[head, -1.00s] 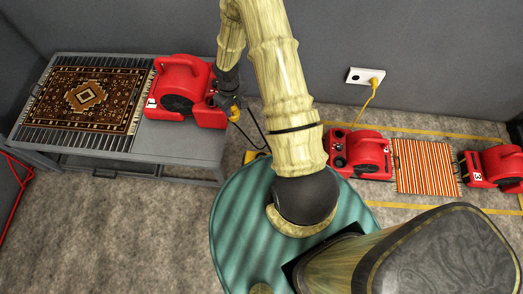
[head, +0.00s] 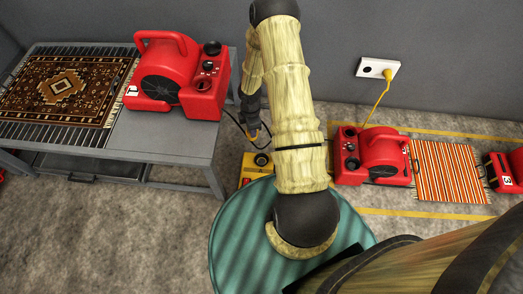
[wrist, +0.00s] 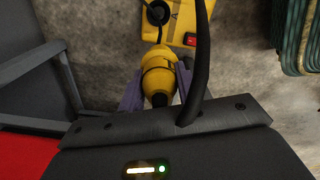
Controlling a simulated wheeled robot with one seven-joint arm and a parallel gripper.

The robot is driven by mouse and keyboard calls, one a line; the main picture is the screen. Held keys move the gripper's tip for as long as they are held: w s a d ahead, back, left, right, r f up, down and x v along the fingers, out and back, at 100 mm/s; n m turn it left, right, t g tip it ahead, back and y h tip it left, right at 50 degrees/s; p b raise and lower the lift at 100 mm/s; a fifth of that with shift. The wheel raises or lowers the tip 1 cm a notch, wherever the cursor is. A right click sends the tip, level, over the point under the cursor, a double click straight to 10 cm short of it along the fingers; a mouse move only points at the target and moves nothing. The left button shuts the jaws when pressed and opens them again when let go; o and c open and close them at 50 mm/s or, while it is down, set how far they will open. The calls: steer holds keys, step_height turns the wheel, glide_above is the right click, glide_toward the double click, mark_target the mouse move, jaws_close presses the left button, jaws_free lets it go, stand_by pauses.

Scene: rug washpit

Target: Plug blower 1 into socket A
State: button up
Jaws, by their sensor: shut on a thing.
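Blower 1 (head: 180,75), red with a black knob panel and a label 1, stands on the grey table in the head view. My gripper (wrist: 158,88) is shut on a yellow plug (wrist: 157,72) in the wrist view. A black cord (head: 236,124) runs between the blower's side and my gripper in the head view. A yellow box (head: 251,170) on the floor carries a round black outlet (head: 261,160). In the wrist view this box has a label A (wrist: 176,17) and the outlet (wrist: 158,12) lies just beyond the plug. I cannot tell whether they touch.
A patterned rug (head: 63,90) lies on the table (head: 185,140), whose edge is close left of my gripper. A white wall socket (head: 378,68) holds a yellow plug and cord. Another red blower (head: 372,157), a striped rug (head: 447,172) and blower 3 (head: 504,170) are right.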

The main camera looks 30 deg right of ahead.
steer(key=d+f+n+b, duration=0.1)
steer(key=f+n+b, duration=0.2)
steer(key=f+b, duration=0.2)
steer(key=s+d+f+n+b, duration=0.1)
steer(key=d+f+n+b, duration=0.1)
steer(key=f, duration=0.6)
steer(key=n+b, duration=0.1)
steer(key=b, duration=0.1)
steer(key=shift+d+f+b, duration=0.3)
steer(key=shift+f+b, duration=0.05)
step_height(320, 180, down, 7)
steer(key=b, duration=0.7)
steer(key=shift+a, duration=0.25)
steer(key=shift+d+p, duration=0.3)
steer(key=shift+p, duration=0.15)
steer(key=shift+f+b, duration=1)
steer(key=shift+f, duration=0.85)
stand_by(0.3)
